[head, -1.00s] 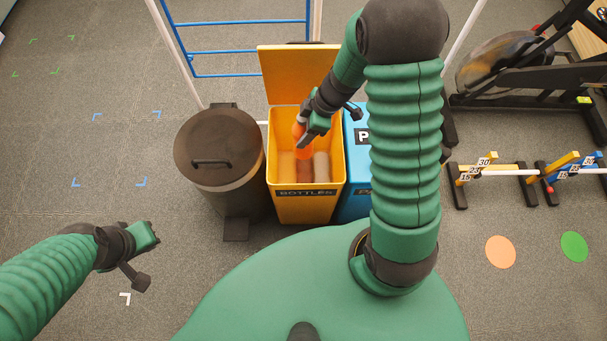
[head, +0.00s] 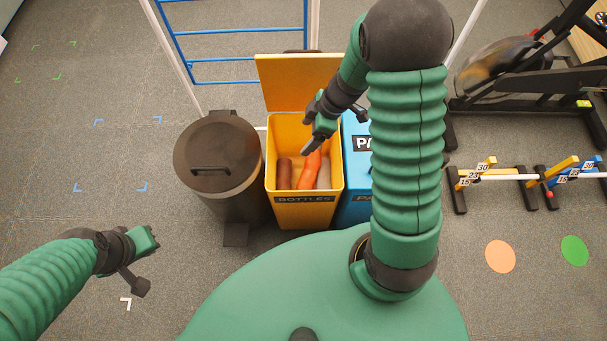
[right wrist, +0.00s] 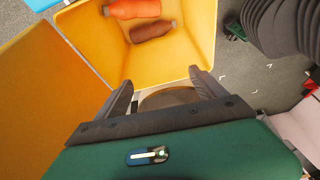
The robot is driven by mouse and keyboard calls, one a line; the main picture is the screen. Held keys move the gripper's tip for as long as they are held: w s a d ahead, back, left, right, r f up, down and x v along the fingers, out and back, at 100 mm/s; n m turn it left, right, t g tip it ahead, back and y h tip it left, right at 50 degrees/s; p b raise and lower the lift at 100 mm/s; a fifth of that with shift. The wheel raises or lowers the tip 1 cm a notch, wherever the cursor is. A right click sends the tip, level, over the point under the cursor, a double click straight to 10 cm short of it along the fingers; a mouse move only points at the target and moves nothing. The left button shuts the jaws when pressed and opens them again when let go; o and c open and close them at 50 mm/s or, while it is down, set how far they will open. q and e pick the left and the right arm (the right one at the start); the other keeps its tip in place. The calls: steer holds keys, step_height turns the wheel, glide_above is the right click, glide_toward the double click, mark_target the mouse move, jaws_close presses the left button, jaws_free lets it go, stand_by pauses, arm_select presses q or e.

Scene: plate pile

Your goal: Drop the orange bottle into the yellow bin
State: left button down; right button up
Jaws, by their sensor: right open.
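The orange bottle (head: 310,170) lies inside the yellow bin (head: 304,213), beside a brown bottle (head: 284,172). In the right wrist view the orange bottle (right wrist: 134,9) and the brown bottle (right wrist: 152,31) lie inside the yellow bin (right wrist: 188,50), apart from my fingers. My right gripper (head: 312,128) is open and empty above the bin opening. Its two dark fingers (right wrist: 160,92) show spread in the right wrist view. My left gripper (head: 146,262) hangs over the floor at the left; whether its jaws are open is unclear.
A dark lidded trash can (head: 214,165) stands left of the yellow bin. A blue bin (head: 355,185) stands right of it, partly behind my right arm. The yellow lid (head: 298,82) stands up behind the opening. Small hurdles (head: 500,177) and an exercise machine (head: 520,70) are at the right.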

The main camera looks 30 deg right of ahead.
steer(key=p+v, duration=0.6)
steer(key=v, duration=0.8)
steer(key=shift+a+r+p, duration=0.2)
steer(key=shift+a+p, duration=0.05)
steer(key=shift+p, duration=0.1)
